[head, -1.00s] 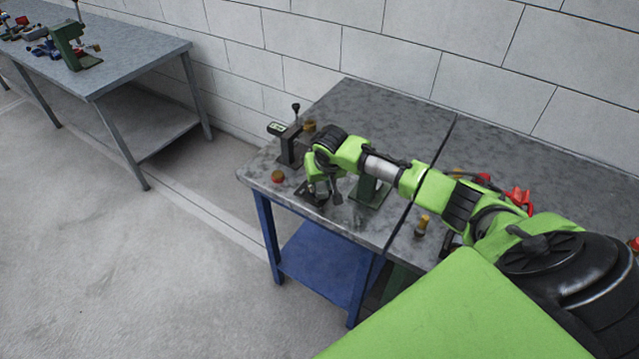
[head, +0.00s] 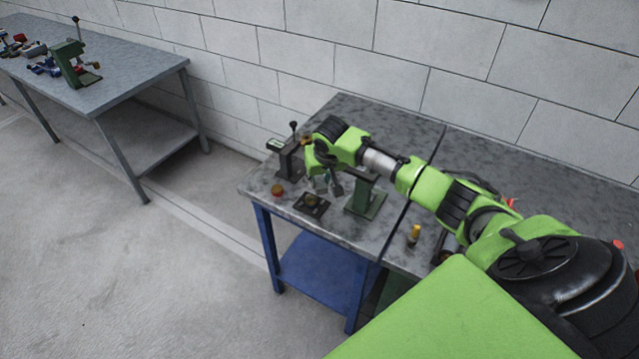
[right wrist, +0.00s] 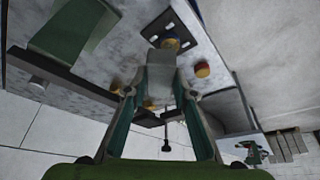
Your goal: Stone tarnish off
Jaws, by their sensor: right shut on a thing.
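My right gripper (head: 327,185) is above the front-left part of the grey bench top (head: 392,130). In the right wrist view its fingers (right wrist: 160,90) are shut on a pale grey block (right wrist: 160,70), which looks like the stone. A dark square plate (head: 311,206) with a small brass-coloured round piece at its centre lies on the bench, just below and in front of the gripper. The plate also shows beyond the block's tip in the right wrist view (right wrist: 186,28). I cannot tell whether tarnish is on the brass piece. My left gripper is not in view.
A red-and-brass round piece (head: 277,190) lies left of the plate. A dark fixture with a lever (head: 291,160) stands behind it. A green stand (head: 366,200) is close on the right, and a yellow-topped piece (head: 414,234) further right. Another bench (head: 120,85) stands at far left.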

